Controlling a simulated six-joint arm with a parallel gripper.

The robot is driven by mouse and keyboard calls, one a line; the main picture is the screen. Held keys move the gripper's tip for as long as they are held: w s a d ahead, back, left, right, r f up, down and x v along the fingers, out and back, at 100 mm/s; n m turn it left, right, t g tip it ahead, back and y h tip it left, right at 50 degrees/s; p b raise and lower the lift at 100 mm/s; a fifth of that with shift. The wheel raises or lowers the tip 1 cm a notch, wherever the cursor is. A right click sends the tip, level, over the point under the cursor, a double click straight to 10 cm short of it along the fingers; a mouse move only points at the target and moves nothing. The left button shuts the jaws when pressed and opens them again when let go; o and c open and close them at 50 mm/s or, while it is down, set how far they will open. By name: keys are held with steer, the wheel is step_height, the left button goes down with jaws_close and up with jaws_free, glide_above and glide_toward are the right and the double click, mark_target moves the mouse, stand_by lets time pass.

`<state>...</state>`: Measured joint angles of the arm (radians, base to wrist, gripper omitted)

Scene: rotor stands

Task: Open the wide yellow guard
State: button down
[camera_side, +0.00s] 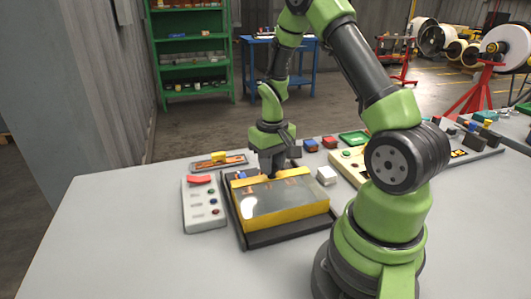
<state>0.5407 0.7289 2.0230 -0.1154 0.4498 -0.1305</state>
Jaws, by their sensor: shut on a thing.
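The wide yellow guard (287,213) is a low box with yellow edges and a clear, glossy top. It lies on a dark base plate on the table and looks closed or nearly so. My gripper (272,175) points down at the guard's far edge and is shut on that edge. The fingertips are small in the view and partly hidden by the gripper body. Copper-coloured parts show faintly under the clear top.
A light grey panel with a red handle (199,180) and several buttons stands left of the guard. Behind is a tray with a yellow block (219,157). A white block (326,175) and red and blue blocks stand close on the right. The table's front left is clear.

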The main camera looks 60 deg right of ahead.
mark_target(274, 183)
steer(key=shift+s+a, duration=0.7)
steer(key=shift+a, duration=0.05)
steer(key=c, duration=0.9)
jaws_free()
step_height(274, 183, up, 10)
